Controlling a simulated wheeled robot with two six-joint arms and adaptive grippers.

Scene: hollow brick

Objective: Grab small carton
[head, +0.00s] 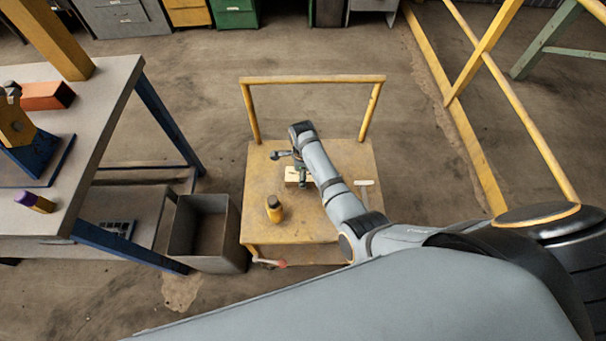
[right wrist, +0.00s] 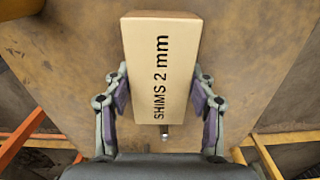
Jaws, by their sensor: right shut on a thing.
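The small carton is a tan box marked "SHIMS 2 mm" (right wrist: 160,70), seen from above in the right wrist view. In the head view the carton (head: 292,174) shows as a small pale patch at the yellow cart's middle, partly hidden by my right gripper. My right gripper (head: 301,179) has its two purple-padded fingers on opposite sides of the carton, shut on it; the fingers also show in the right wrist view (right wrist: 161,98). I cannot tell whether the carton touches the cart top. My left gripper is not in view.
The yellow cart (head: 256,167) has a raised rail at its far side. A yellow-and-black cylinder (head: 274,209) and a T-shaped item (head: 364,188) stand on it. An open grey bin (head: 230,245) is left of the cart, beside a workbench (head: 85,100). Yellow railing (head: 540,140) is right.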

